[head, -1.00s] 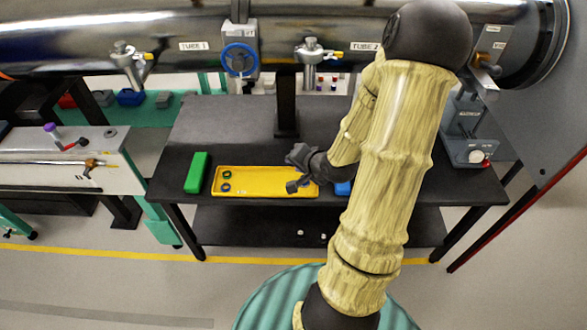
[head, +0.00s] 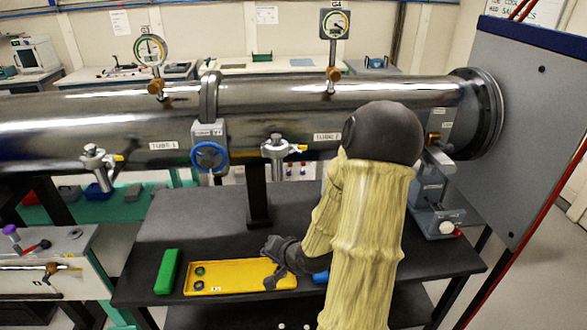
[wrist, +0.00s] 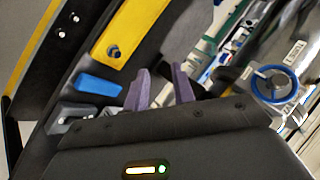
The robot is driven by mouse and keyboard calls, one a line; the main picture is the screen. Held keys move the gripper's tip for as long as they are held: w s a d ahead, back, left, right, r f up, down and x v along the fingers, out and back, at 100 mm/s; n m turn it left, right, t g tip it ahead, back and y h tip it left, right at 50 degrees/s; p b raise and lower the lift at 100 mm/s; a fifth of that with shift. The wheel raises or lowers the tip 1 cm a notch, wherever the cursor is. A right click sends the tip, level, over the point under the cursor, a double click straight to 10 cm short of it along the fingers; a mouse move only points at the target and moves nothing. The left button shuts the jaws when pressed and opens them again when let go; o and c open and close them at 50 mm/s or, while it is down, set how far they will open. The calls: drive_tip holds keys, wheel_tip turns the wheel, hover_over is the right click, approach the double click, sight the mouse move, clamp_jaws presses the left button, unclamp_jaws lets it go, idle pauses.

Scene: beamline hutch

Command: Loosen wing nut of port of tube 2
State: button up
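The steel tube labelled TUBE 2 (head: 327,136) runs across the head view. Its port (head: 275,147), a short metal fitting with a yellow-tipped lever, sits left of the label and right of the blue-wheeled valve. The wing nut is too small to make out clearly. My gripper (head: 273,264) is low over the right part of the yellow tray, well below the port and apart from it. In the wrist view my gripper's two purple fingers (wrist: 160,80) stand apart with nothing between them.
The yellow tray (head: 232,287) holds dark rings at its left. A green block (head: 167,271) lies left of it, a blue block (head: 321,277) right. The blue-wheeled valve (head: 208,156) and gauges stand along the tube. The black table's (head: 200,215) middle is largely clear around a post.

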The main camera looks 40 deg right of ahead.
drive_tip(key=s+d+r+m+t+h+p, duration=0.1)
drive_tip(key=s+d+r+m+t+p, duration=0.2)
drive_tip(key=d+r, duration=0.4)
drive_tip(key=s+d+r+m+t+h+p, duration=0.2)
drive_tip(key=d+r+m+t+p, duration=0.3)
drive_tip(key=r, duration=0.7)
drive_tip(key=s+d, duration=0.1)
drive_tip(key=d, duration=0.1)
drive_tip(key=shift+s+d+t, duration=0.3)
drive_tip(key=shift+w, duration=0.1)
drive_tip(key=shift+w, duration=0.1)
drive_tip(key=p, duration=0.7)
approach(295, 151)
drive_tip(key=w, duration=0.7)
drive_tip(key=shift+w+d+f, duration=0.1)
drive_tip(key=shift+d+f, duration=0.05)
drive_tip(key=shift+d, duration=0.3)
